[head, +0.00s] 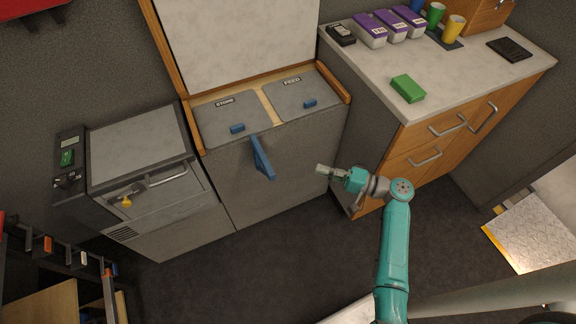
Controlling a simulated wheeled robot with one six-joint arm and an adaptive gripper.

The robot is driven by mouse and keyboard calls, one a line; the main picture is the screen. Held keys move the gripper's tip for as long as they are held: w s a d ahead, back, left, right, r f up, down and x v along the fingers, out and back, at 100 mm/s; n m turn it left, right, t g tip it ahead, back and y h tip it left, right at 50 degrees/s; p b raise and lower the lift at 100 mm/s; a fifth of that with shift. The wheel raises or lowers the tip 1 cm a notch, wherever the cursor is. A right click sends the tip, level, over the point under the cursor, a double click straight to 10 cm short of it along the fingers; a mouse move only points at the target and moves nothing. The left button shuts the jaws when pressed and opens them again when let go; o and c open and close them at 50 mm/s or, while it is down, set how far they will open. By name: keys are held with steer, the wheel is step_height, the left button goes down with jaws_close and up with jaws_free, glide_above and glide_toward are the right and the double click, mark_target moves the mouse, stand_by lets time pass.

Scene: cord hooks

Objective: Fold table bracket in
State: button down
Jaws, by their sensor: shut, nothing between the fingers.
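The table bracket looks to be the blue arm (263,158) on the front of the grey cabinet, below its top edge. It stands out from the cabinet front, angled toward the lower right. My gripper (322,169) is shut and empty, to the right of the bracket and apart from it. It points left, in front of the cabinet. The bracket's hinge is too small to make out.
The cabinet top has two grey lids (230,118) with blue handles, and a raised pale panel (238,40) behind. A counter (455,75) with a green block (408,88) stands right. A grey appliance (140,160) stands left. The dark floor (250,270) in front is clear.

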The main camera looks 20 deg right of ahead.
steer(key=s+a+x, duration=0.2)
steer(key=x, duration=1)
steer(key=shift+w+a, duration=0.25)
steer(key=shift+a, duration=0.1)
